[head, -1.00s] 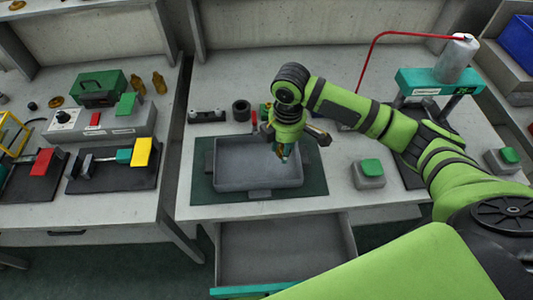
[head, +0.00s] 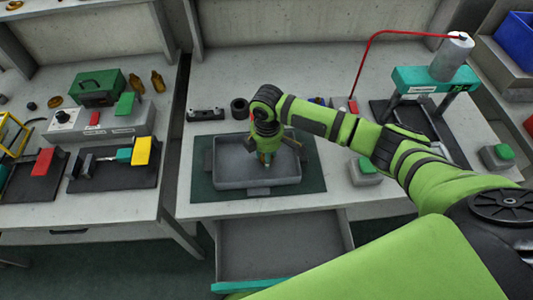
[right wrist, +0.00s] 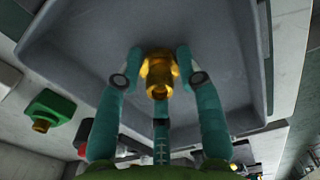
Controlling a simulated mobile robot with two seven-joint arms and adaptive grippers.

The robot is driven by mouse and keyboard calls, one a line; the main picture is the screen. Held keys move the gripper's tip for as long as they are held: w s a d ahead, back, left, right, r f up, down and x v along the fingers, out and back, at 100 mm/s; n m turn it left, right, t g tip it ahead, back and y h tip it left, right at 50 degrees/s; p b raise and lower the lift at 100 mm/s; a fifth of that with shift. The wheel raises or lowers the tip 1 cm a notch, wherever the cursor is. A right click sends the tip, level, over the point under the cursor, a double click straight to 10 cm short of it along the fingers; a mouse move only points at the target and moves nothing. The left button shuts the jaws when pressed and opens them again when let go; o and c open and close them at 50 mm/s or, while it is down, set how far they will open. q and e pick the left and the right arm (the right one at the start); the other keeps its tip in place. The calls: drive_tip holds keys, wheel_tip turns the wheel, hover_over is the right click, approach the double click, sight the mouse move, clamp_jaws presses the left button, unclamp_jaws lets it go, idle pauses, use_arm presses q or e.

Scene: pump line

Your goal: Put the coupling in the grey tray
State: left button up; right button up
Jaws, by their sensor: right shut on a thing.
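The coupling (right wrist: 158,74) is a brass-coloured fitting, seen between the teal fingers of my right gripper in the right wrist view. My right gripper (head: 265,160) is shut on it and points down over the grey tray (head: 230,183). The grey tray also fills much of the right wrist view (right wrist: 90,45). In the head view the coupling is mostly hidden by the gripper; I cannot tell whether it touches the tray floor. The tray sits on a dark green mat (head: 202,188) and looks otherwise empty. My left gripper is not in view.
An open drawer (head: 280,245) is below the tray's table edge. A black ring (head: 239,108) and a dark block with holes (head: 205,115) stand behind the tray. A green-buttoned box (head: 365,172) is to its right, and a teal press (head: 437,80) is farther right.

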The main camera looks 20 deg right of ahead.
drive_tip(key=o, duration=1.2)
drive_tip(key=shift+f, duration=0.1)
drive_tip(key=shift+c, duration=0.2)
wheel_tip(320, 180, up, 12)
drive_tip(key=b, duration=0.1)
drive_tip(key=shift+r, duration=0.2)
